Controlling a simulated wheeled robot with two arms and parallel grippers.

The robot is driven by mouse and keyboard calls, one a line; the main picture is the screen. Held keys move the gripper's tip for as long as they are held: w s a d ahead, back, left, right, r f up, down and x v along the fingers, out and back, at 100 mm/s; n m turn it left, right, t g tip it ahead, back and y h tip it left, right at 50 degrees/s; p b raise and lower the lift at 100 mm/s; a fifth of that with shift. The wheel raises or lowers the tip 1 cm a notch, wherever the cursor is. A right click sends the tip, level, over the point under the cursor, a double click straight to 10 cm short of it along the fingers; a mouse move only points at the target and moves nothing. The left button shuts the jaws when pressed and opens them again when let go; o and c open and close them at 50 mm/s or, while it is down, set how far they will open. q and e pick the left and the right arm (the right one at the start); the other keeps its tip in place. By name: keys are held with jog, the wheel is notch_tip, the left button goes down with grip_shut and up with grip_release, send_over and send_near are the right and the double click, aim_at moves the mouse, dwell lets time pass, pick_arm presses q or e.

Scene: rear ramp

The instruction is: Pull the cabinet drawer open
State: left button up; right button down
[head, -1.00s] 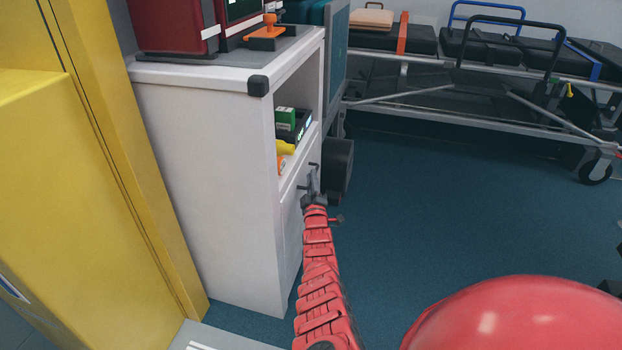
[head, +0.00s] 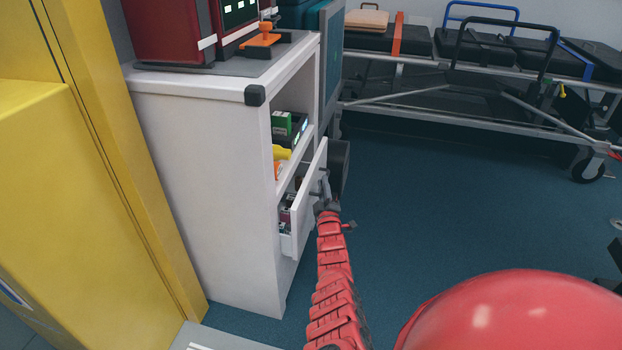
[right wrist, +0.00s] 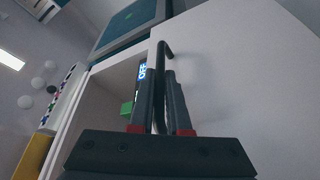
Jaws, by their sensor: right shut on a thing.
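The white cabinet (head: 210,190) stands left of centre in the head view, with an open shelf above its drawer. The drawer (head: 306,205) is partly open, and small boxed items show inside it. My right gripper (head: 322,190) is at the drawer front and shut on the dark bar handle. In the right wrist view the handle (right wrist: 163,75) runs between the two fingers of my right gripper (right wrist: 172,100), in front of the pale drawer face (right wrist: 240,80). My left gripper is not in view.
A yellow cabinet (head: 90,180) stands close on the left. Red devices (head: 175,30) sit on the cabinet top. A stretcher (head: 470,70) stands at the back right. The blue floor (head: 450,200) right of the drawer is clear.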

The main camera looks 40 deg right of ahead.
jog(key=s+d, duration=1.3)
jog(key=s, duration=0.3)
jog(key=shift+d+r+p, duration=0.25)
jog(key=shift+d+p, duration=0.1)
jog(key=c, duration=0.9)
grip_release()
jog(key=shift+s+f, duration=0.1)
